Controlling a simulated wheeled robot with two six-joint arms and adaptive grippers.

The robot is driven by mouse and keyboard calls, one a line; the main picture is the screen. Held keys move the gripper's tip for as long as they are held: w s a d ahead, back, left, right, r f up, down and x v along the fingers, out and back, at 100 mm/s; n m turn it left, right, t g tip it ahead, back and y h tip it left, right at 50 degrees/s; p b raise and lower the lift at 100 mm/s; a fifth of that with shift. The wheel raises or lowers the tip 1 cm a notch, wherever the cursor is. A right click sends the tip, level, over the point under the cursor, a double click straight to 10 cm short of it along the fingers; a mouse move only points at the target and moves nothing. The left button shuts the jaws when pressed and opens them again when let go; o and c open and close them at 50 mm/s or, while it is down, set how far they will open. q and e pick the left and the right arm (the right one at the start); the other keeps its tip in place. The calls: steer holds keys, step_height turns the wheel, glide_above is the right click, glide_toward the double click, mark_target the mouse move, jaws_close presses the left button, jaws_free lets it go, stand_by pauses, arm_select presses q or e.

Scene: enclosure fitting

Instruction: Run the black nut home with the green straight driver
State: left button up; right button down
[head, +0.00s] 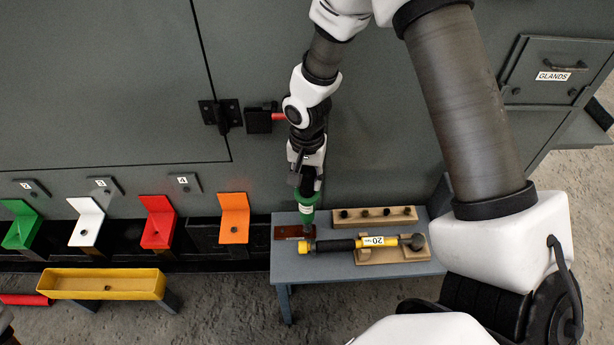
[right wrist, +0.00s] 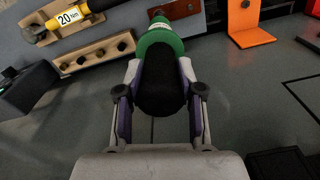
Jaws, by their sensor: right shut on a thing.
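My right gripper (head: 308,178) is shut on the green straight driver (head: 307,198), which points down over the small bench. In the right wrist view, the gripper (right wrist: 162,95) has one finger on each side of the driver's black grip, behind its green body (right wrist: 160,42). The driver's grey tip reaches down at the dark red-brown block (head: 287,232) on the bench; I cannot tell whether they touch. I cannot make out the black nut for sure. A small dark piece (head: 107,288) lies in the yellow trough.
A yellow-and-black wrench (head: 375,241) marked 20 lies on wooden cradles close to the driver tip. Behind it stands a wooden rack (head: 395,212) with several dark pieces. Green, white, red and orange (head: 234,216) holders line the cabinet's left side. A red-handled latch (head: 262,118) sticks out nearby.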

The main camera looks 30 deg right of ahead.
steer(key=shift+s, duration=0.1)
stand_by(0.3)
steer(key=shift+r+p, duration=0.65)
steer(key=shift+p, duration=0.1)
steer(key=shift+r+p, duration=1.9)
steer(key=shift+r, duration=0.45)
steer(key=shift+w, duration=0.2)
